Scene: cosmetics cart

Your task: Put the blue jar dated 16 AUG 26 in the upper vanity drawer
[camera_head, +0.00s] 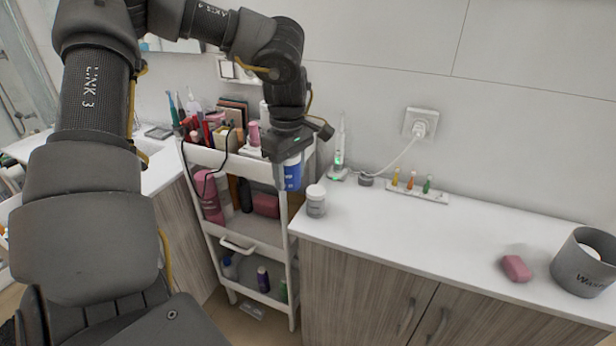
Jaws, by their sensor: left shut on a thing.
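My left gripper (290,160) points down in front of the right end of the cart's top tier. It is shut on a blue jar (292,172), which hangs in its jaws just left of the white counter. The jar's date is too small to read. A white jar with a grey label (316,201) stands on the counter's left end, close to the held jar. The grey wood vanity (360,285) under the counter shows door fronts with handles; no open drawer shows. My right gripper is not in view.
The white cart (250,232) holds bottles and cosmetics on several tiers. An electric toothbrush (339,155), a rack of small coloured bottles (415,190) and a plugged cable stand along the wall. A pink soap (515,268) and a grey bin (583,265) sit at right. The counter's middle is clear.

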